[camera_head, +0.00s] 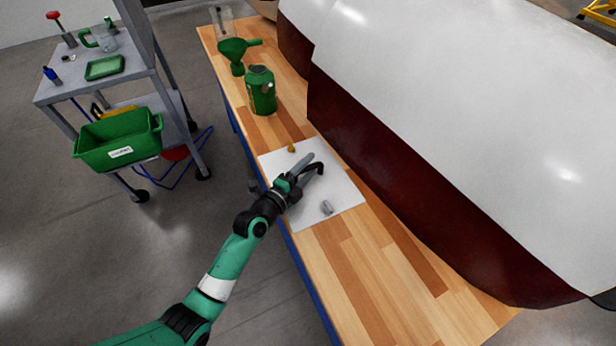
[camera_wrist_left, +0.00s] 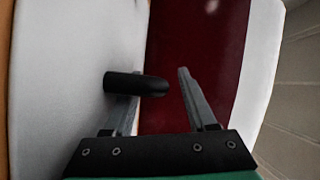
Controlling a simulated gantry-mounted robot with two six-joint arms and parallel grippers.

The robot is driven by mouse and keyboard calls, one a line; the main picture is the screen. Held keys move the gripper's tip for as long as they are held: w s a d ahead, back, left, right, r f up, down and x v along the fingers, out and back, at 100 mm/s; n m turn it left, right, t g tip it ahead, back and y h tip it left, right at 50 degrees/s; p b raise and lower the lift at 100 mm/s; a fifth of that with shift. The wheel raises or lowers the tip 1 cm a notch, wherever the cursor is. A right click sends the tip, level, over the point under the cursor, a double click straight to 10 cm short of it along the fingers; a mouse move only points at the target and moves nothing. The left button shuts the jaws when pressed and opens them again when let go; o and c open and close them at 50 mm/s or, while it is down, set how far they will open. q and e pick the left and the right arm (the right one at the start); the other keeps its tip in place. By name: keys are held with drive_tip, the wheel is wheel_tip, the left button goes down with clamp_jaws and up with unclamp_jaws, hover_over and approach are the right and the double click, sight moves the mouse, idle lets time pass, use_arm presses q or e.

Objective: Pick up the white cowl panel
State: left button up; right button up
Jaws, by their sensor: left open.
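The white cowl panel most likely is the large glossy white cover (camera_head: 470,90) over a dark red body (camera_head: 400,185) on the right of the head view. A white strip beyond the dark red surface in the left wrist view (camera_wrist_left: 262,75) may be the same cover. My left gripper (camera_head: 314,161) is open above a white sheet (camera_head: 340,197) on the bench, apart from the cover. A black rounded piece (camera_wrist_left: 137,85) reaches between its fingers; I cannot tell whether it touches them. My right gripper is out of view.
The wooden bench (camera_head: 355,285) runs beside the dark red body. A small grey part (camera_head: 326,207) and a small yellow part (camera_head: 292,148) lie on the sheet. A cart with a green bin (camera_head: 118,140) is at left.

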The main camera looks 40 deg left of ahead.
use_arm(q)
drive_tip(key=shift+c, duration=0.2)
clamp_jaws()
drive_tip(key=shift+r, duration=0.1)
idle(1.0)
